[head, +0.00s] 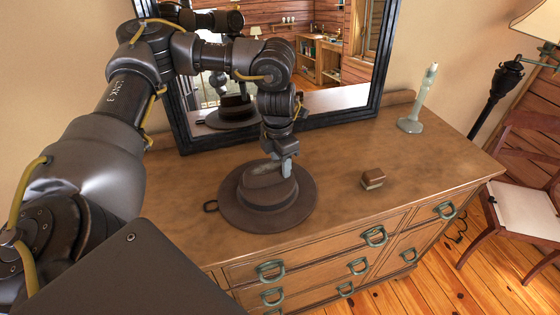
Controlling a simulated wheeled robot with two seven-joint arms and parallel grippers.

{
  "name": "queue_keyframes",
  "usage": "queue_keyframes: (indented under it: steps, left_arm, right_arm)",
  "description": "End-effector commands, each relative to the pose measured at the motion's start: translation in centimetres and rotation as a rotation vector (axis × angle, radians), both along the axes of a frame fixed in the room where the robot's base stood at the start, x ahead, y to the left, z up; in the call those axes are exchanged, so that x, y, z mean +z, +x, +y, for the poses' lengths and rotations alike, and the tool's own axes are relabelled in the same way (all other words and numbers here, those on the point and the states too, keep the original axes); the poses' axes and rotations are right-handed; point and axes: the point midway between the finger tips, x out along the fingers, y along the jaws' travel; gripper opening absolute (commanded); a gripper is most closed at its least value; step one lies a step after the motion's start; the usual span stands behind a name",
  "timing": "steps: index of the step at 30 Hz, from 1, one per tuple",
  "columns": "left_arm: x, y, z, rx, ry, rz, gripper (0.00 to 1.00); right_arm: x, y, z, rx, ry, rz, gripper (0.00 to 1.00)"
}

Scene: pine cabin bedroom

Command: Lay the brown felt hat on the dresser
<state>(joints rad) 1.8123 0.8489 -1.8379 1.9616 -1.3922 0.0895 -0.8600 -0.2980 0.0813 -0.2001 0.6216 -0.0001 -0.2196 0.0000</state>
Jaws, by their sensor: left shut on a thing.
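The brown felt hat (266,207) is upright, crown up, over the left part of the wooden dresser top (335,207). Its brim appears to rest on the wood or sit very close to it. My left gripper (284,168) points down from above and is shut on the top of the crown. The far side of the crown is partly hidden by the gripper. My right gripper is not in view.
A black-framed mirror (182,118) stands at the back, close behind my left arm. A small brown box (372,179) lies right of the hat, and a candlestick (411,122) stands farther right. A dark ring-shaped item (210,206) lies left of the brim. Bare wood separates hat and box.

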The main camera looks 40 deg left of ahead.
Motion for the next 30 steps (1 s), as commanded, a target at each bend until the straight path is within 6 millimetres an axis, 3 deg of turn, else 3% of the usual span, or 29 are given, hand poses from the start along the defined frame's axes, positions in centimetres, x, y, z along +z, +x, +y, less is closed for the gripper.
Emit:
queue_keyframes:
  steps: [2, 3, 8, 20, 30]
  left_arm:
    - [-0.2, -0.2, 0.0, -0.001, 0.0, 0.005, 0.04]
    - [-0.2, -0.2, 0.0, -0.001, 0.0, 0.006, 0.46]
    - [-0.2, -0.2, 0.0, 0.0, 0.0, 0.005, 0.67]
    - [0.7, -0.1, 0.0, -0.001, 0.0, 0.002, 0.69]
    - [6.9, -0.3, 0.2, -0.001, 0.002, -0.002, 0.69]
  right_arm:
    - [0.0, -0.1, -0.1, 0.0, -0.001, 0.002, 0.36]
    - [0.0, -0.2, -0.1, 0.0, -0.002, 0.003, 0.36]
    - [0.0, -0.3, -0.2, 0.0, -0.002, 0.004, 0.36]
    - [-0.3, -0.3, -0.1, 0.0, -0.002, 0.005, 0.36]
    - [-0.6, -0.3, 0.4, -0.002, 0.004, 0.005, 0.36]
